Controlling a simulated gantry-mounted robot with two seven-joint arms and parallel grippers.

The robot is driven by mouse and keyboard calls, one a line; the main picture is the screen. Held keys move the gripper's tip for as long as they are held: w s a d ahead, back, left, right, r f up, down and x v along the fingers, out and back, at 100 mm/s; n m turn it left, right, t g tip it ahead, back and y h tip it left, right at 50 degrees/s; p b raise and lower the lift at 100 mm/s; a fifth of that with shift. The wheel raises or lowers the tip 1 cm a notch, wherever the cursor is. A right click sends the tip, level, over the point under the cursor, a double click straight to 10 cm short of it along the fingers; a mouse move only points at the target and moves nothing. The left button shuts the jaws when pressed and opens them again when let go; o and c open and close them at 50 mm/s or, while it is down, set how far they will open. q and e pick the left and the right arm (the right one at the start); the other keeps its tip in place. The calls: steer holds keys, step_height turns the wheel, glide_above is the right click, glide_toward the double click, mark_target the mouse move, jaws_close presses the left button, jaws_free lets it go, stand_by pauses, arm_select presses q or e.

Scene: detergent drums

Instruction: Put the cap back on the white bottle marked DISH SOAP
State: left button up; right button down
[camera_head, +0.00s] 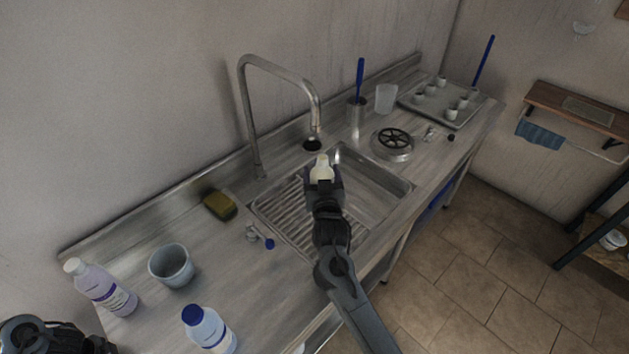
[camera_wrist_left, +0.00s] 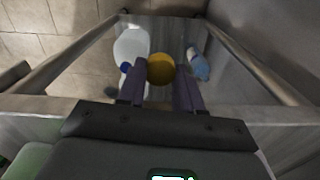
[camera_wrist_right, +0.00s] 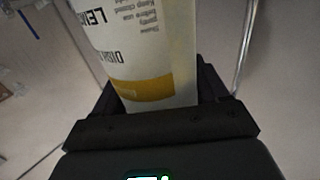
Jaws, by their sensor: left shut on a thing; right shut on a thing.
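The white bottle (camera_wrist_right: 135,45) marked DISH fills the right wrist view, with a yellow band low on its label. My right gripper (camera_head: 322,183) is shut on it above the sink. In the head view only its pale upper part (camera_head: 321,166) shows, narrow at the top and with no yellow cap on it. A round yellow cap (camera_wrist_left: 160,69) sits between the fingers of my left gripper (camera_wrist_left: 159,88), which is shut on it. In the head view only dark parts of my left arm show at the lower left corner, well apart from the bottle; its fingertips are hidden.
A white-capped bottle (camera_head: 100,287), a blue-capped bottle (camera_head: 207,330) and a grey cup (camera_head: 172,267) stand on the left counter. A sponge (camera_head: 220,204) lies near the sink (camera_head: 385,190). The tall faucet (camera_head: 245,110) rises behind. A tray (camera_head: 445,104) with small cups is far right.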

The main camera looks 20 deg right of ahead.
steer(key=s+d+r, duration=0.3)
steer(key=d+r, duration=0.3)
steer(key=d, duration=0.3)
steer(key=shift+d+p, duration=0.25)
steer(key=shift+p, duration=0.1)
steer(key=shift+s+r, duration=0.1)
stand_by(0.4)
